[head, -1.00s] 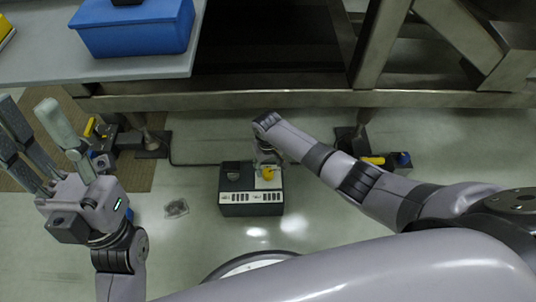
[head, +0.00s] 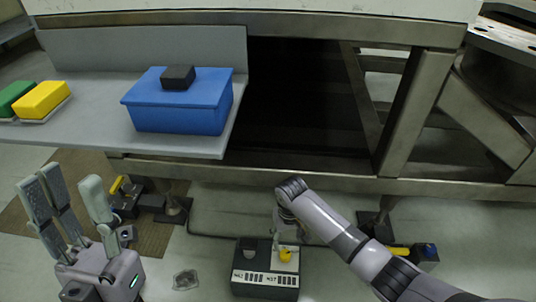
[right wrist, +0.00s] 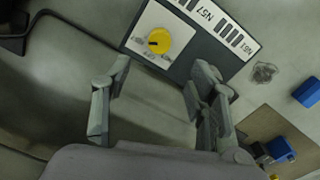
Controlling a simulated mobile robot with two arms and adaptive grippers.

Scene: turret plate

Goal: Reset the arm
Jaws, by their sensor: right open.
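My right arm reaches down from the right in the head view, and its gripper (head: 283,224) hangs beside a dark control box on the floor (head: 250,290). The box has a yellow knob (head: 287,255) on a white plate and white labels along its front. In the right wrist view my right gripper (right wrist: 158,82) is open with nothing between its fingers. The yellow knob (right wrist: 159,41) lies beyond the fingertips, apart from them. My left gripper (head: 75,180) is raised at the left, fingers up, open and empty.
A blue lidded box (head: 180,112) with a dark block on top stands on a grey shelf (head: 80,130). Yellow (head: 42,99) and green blocks lie at its left end. A metal frame beam (head: 300,183) runs above the floor box. A small clear scrap (head: 185,280) lies on the floor.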

